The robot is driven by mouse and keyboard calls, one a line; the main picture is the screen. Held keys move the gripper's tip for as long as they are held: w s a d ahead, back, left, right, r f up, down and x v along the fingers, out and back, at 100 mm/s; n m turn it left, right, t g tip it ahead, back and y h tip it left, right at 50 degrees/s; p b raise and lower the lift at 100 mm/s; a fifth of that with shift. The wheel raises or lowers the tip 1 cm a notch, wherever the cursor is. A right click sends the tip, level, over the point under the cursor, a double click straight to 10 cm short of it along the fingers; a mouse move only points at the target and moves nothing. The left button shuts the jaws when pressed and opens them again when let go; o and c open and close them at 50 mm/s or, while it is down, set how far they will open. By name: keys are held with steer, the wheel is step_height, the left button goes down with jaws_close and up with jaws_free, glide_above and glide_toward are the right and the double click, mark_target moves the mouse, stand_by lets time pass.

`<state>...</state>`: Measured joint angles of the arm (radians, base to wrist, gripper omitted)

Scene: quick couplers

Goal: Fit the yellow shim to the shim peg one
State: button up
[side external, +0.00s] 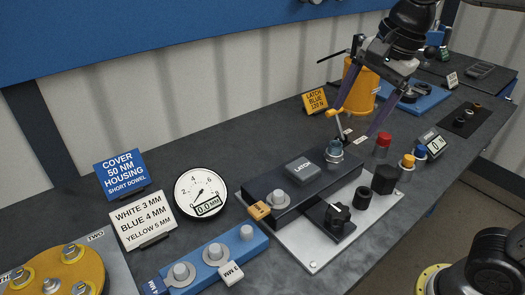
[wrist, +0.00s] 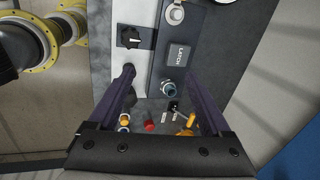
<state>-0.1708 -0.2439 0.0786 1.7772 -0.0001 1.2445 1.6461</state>
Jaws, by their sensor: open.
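A small yellow shim tab (side external: 259,211) sticks out at the near end of the black block, beside a round metal peg (side external: 279,199). The shim appears to lie at the foot of that peg; I cannot see whether it encircles it. The peg also shows at the top of the wrist view (wrist: 175,14). Which peg is numbered one is not readable. My gripper (side external: 356,122) is open and empty, at the far end of the black block, well away from the shim. In the wrist view its fingers (wrist: 160,78) stand either side of a blue-grey fitting (wrist: 168,88).
A lever with a yellow handle (side external: 335,113) stands close to my fingers. A box marked LATCH (side external: 302,170) sits on the block. A blue rail (side external: 205,270) carries several pegs, with a white tab (side external: 231,273). A dial gauge (side external: 200,194) and signs stand behind. Black parts crowd the white plate.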

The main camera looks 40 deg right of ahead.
steer(key=w+a+f+m+g, duration=0.2)
steer(key=w+a+f, duration=0.2)
steer(key=w+a, duration=0.45)
steer(key=g, duration=0.1)
glide_toward(262, 207)
steer(key=shift+n+h, duration=0.3)
steer(key=shift+n, duration=0.1)
steer(key=f, duration=0.8)
steer(key=shift+w+a+f, duration=0.1)
steer(key=shift+a, duration=0.1)
jaws_close()
